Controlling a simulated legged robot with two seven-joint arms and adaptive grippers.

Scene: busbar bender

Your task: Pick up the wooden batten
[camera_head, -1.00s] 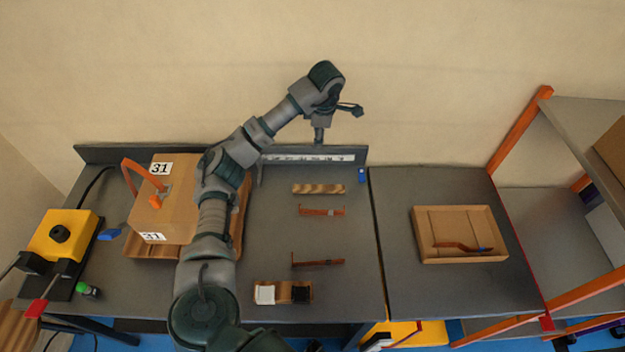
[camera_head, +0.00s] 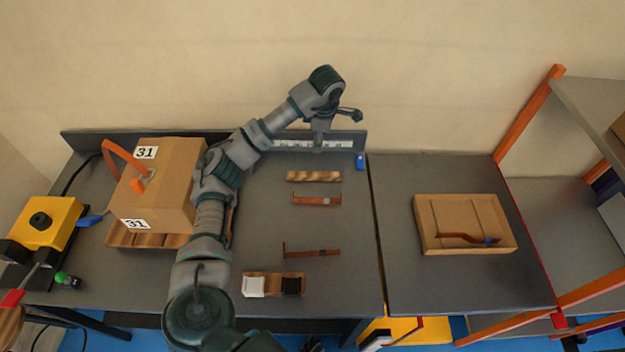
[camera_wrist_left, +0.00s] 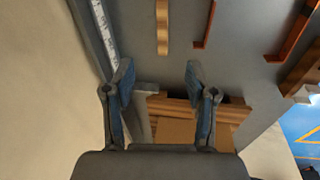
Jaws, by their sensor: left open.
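The wooden batten (camera_head: 314,176) is a short, light, striped strip lying flat across the back middle of the grey bench. In the left wrist view the batten (camera_wrist_left: 162,27) shows at the top centre, ahead of the gap between the fingers. My left gripper (camera_head: 335,120) is above the bench's back edge, behind the batten and apart from it. In the left wrist view my left gripper (camera_wrist_left: 160,78) has its two blue-padded fingers spread wide, with nothing between them. My right gripper is in neither view.
Two copper bars (camera_head: 317,199) (camera_head: 312,252) lie in front of the batten. A wooden holder (camera_head: 273,284) with white and black blocks sits at the bench front. A ruler strip (camera_head: 330,145) runs along the back.

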